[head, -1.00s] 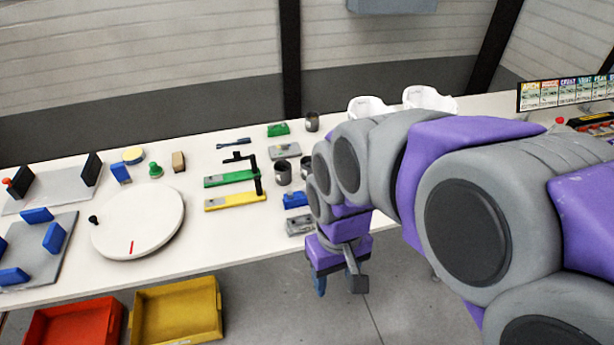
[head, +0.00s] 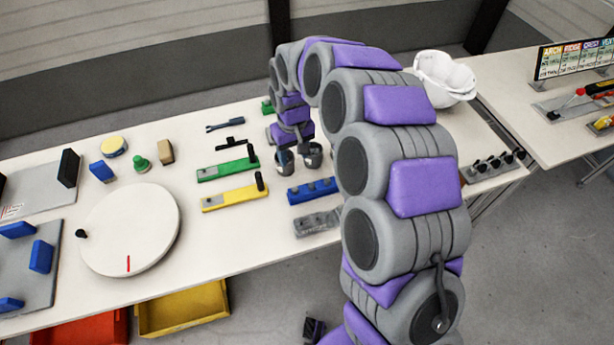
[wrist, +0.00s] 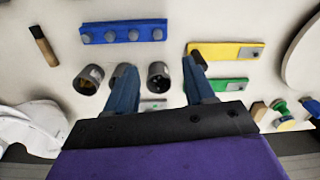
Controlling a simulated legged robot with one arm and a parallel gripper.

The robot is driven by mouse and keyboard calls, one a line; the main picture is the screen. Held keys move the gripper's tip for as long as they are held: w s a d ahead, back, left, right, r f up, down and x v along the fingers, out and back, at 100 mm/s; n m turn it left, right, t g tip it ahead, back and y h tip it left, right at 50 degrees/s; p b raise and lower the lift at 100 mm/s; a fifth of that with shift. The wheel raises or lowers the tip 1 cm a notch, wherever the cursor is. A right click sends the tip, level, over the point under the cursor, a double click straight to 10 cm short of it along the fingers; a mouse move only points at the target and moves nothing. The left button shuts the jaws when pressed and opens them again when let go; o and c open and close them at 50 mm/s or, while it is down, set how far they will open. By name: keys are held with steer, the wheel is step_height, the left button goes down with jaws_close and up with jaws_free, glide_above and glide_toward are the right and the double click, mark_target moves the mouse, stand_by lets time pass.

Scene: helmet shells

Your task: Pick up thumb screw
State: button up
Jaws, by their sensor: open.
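I cannot tell for sure which part is the thumb screw. Small grey knobs stand in a row on a blue block (head: 312,190), which also shows in the wrist view (wrist: 101,35). My gripper (head: 296,160) is over the table beside the dark cups. In the wrist view my gripper (wrist: 160,68) is open, with two blue fingers spread and nothing held. One dark cup (wrist: 158,77) shows between the fingers, with small contents inside. Another dark cup (wrist: 88,79) is outside the left finger. Whether the fingers touch anything is unclear.
A yellow block (head: 234,197) and a green block (head: 228,168) lie left of the cups. A grey block (head: 318,222) is near the table's front edge. Black knobs stand in a rack (head: 490,166) at right. White helmet shells (head: 445,78) are at the back.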

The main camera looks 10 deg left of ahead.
steer(key=b, duration=0.3)
glide_above(295, 189)
steer(key=f, duration=1.2)
steer(key=shift+a+f, duration=0.15)
steer(key=shift+a, duration=0.05)
steer(key=shift+d+f, duration=0.3)
steer(key=shift+f, duration=0.25)
step_height(295, 189, down, 4)
steer(key=shift+r+b, duration=0.2)
steer(key=shift+b, duration=0.45)
steer(key=shift+a+f, duration=0.15)
steer(key=shift+f, duration=0.2)
jaws_close()
